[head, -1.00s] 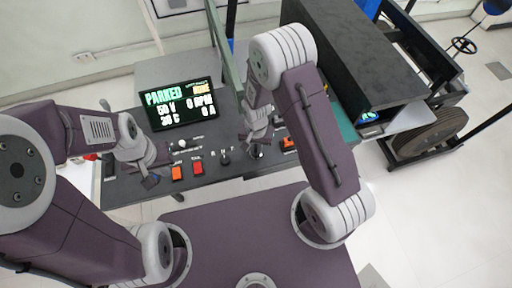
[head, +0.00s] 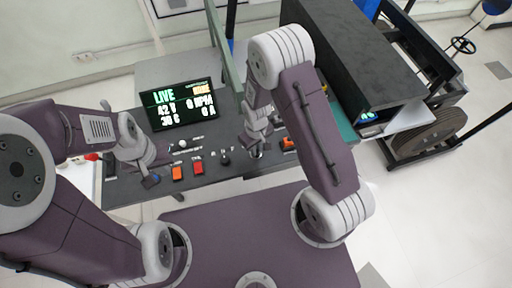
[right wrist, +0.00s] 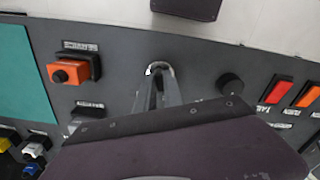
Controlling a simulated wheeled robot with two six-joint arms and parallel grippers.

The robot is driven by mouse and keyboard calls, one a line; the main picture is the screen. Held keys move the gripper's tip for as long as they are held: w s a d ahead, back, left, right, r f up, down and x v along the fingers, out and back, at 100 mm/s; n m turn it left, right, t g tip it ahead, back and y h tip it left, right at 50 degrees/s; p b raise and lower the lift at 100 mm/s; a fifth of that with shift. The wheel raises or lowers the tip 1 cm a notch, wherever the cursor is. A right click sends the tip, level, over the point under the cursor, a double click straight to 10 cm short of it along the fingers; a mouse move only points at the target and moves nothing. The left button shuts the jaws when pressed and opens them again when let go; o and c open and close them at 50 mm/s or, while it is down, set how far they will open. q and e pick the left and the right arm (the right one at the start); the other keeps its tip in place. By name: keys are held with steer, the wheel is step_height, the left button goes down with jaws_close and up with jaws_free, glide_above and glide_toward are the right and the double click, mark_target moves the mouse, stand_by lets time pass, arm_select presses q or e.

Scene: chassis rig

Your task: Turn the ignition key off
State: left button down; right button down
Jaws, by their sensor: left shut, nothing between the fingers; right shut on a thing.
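The ignition key (right wrist: 154,68) sits in the dark control panel (right wrist: 205,68), in a bright metal ring; the fingers hide most of it. My right gripper (right wrist: 158,84) is shut on the key in the right wrist view. In the head view my right gripper (head: 257,150) is low over the panel, and the key cannot be made out there. My left gripper (head: 150,181) is shut and empty at the panel's left part. The screen (head: 178,106) behind the panel reads LIVE, about 42 V and 0 A.
A black knob (right wrist: 229,84) is beside the key, with red and orange switches further right. An orange block with a black button (right wrist: 66,75) is left of the key. A large dark box (head: 350,50) stands behind my right arm.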

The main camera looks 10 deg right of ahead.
steer(key=shift+w+n, duration=0.1)
steer(key=shift+n, duration=0.7)
steer(key=c, duration=1.5)
jaws_free()
steer(key=shift+o, duration=0.2)
steer(key=shift+r, duration=0.1)
step_height(320, 180, up, 9)
steer(key=shift+f, duration=0.1)
